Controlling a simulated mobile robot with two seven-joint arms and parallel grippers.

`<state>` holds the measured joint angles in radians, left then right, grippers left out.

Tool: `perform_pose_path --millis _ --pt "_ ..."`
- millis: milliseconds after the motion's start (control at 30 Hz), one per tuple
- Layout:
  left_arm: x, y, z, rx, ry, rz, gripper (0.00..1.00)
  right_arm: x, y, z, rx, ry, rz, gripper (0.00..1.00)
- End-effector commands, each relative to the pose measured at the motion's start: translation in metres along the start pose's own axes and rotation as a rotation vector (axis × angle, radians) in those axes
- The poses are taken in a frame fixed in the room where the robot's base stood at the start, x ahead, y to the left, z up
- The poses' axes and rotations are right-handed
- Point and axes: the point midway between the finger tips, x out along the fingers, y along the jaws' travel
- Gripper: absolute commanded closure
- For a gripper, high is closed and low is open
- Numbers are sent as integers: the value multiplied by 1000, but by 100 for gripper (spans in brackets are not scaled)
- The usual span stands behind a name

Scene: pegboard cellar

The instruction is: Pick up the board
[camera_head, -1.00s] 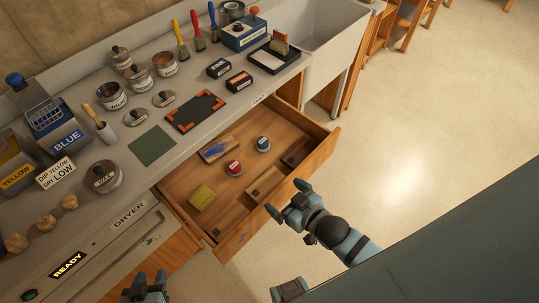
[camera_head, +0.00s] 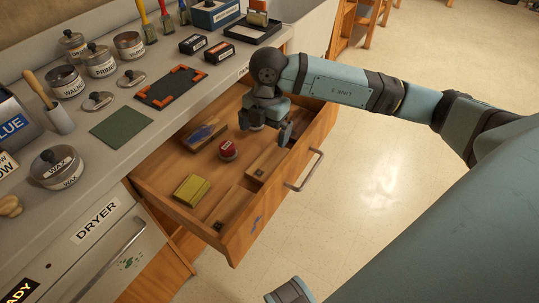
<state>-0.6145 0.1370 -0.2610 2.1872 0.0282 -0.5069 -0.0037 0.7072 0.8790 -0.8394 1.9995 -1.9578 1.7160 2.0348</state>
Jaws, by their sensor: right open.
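I cannot tell for sure which thing is the board. A flat wooden piece with a blue patch (camera_head: 205,134) lies in the open drawer (camera_head: 168,180), near its back. A dark panel with orange corners (camera_head: 168,89) and a flat green square (camera_head: 121,128) lie on the counter. My right gripper (camera_head: 268,127) is open and points down over the drawer's right part, right of the blue-patched piece and apart from it. It hides part of the drawer.
The drawer also holds a red-lidded tin (camera_head: 228,150), a yellow block (camera_head: 190,190) and a wooden block (camera_head: 266,161). Its front has a metal handle (camera_head: 304,171). Tins, including the wax tin (camera_head: 57,168), stand on the counter (camera_head: 90,154). The floor at right is clear.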

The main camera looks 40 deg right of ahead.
Motion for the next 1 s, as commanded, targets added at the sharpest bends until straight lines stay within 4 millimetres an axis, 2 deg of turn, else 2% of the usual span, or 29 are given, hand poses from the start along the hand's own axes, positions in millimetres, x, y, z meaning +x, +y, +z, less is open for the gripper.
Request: perform_pose_path --millis 33,167,400,500,767,1000 --pt "2 1 3 -1 4 2 57 0 -1 11 32 -51 -5 0" --pt "2 2 1 -3 12 5 57 7 -2 23 71 -101 -15 0" --pt "4 2 4 -7 19 7 57 53 -4 26 70 -99 -15 0" --pt "4 2 3 -9 24 9 57 67 -4 28 69 -98 -15 0" --pt "3 1 -2 -9 37 10 57 83 -3 29 68 -98 -13 0" --pt "6 1 4 -12 37 12 57 118 -4 32 69 -97 -14 0"
